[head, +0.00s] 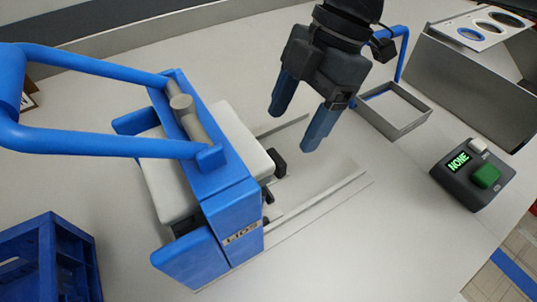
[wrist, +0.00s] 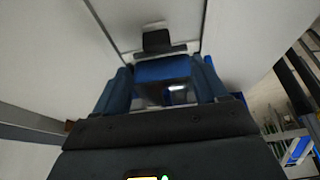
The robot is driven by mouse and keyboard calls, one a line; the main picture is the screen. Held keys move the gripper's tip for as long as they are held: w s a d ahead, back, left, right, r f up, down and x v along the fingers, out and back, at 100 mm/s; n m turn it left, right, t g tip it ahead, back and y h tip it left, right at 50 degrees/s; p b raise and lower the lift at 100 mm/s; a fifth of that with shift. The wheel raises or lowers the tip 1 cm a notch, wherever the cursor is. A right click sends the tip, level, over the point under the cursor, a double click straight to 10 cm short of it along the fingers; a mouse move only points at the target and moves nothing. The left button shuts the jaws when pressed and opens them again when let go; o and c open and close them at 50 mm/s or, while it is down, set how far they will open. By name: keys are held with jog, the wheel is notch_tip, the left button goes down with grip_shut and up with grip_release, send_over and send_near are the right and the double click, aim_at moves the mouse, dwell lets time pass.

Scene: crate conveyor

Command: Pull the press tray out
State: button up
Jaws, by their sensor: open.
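The blue press (head: 232,215) stands left of centre in the head view, with a raised blue lever. A black handle (head: 277,165) juts from its right side, over pale rails (head: 320,200) running to the right. The tray body is mostly hidden inside the press. My gripper (head: 294,130) is open and empty, above the rails and right of the handle, apart from it. In the wrist view a dark handle-like block (wrist: 157,40) lies beyond my blue fingers (wrist: 163,76), roughly between them.
An open-topped metal frame (head: 395,108) with a blue handle stands at the upper right. A grey box (head: 480,75) with round holes stands behind it. A control box (head: 472,175) reads NONE and has a green button. A blue crate (head: 50,260) is at lower left.

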aim_at(276, 156)
jog(key=shift+w+x, duration=0.2)
jog(key=shift+x, duration=3.95)
jog(key=shift+a, duration=0.1)
jog(key=shift+c, duration=0.4)
grip_shut()
